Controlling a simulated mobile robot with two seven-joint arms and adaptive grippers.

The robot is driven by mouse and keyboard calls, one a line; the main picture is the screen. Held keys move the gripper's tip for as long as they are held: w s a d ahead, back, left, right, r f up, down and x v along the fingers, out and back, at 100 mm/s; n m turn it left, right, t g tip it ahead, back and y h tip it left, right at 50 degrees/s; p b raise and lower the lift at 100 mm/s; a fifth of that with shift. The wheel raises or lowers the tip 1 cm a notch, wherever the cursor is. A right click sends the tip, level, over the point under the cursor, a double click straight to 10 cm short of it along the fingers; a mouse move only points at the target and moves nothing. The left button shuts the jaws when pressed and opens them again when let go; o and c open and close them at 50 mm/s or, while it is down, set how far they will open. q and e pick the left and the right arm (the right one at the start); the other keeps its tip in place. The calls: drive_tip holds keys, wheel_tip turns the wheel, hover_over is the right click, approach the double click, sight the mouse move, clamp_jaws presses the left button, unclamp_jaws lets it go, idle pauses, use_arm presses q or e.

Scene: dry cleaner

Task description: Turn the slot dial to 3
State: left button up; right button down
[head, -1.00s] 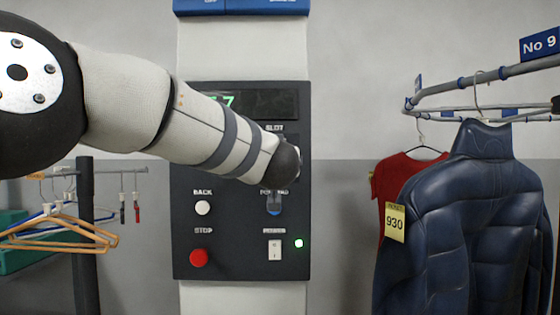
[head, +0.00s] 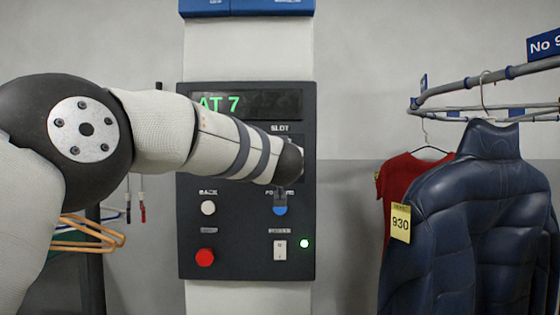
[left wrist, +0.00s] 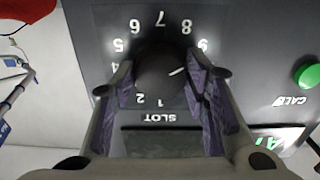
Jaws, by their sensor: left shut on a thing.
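The slot dial (left wrist: 158,68) is a dark round knob in the left wrist view, where the panel appears upside down. The numerals 1, 2 and 4 to 9 show around it; 3 is hidden behind a finger. Its white mark points to the picture's right and slightly up, near the 9 side. My left gripper (left wrist: 161,82) is shut on the dial, one finger on each side. In the head view my left arm covers the dial and the fingers. The green display (head: 219,104) reads "AT 7". My right gripper is not in view.
The control panel (head: 225,235) also carries a white button (head: 208,208), a red button (head: 205,257), a blue-tipped lever (head: 280,209), a white switch (head: 280,250) and a lit green lamp (head: 304,244). A blue jacket (head: 465,235) hangs at right, hangers (head: 85,235) at left.

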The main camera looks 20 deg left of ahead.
use_arm(q)
drive_tip(key=shift+n, duration=0.3)
drive_tip(key=shift+r+n, duration=0.15)
drive_tip(key=shift+n, duration=8.6)
drive_tip(key=shift+r+n, duration=0.1)
drive_tip(key=shift+n, duration=8.65)
drive_tip(key=shift+r, duration=0.1)
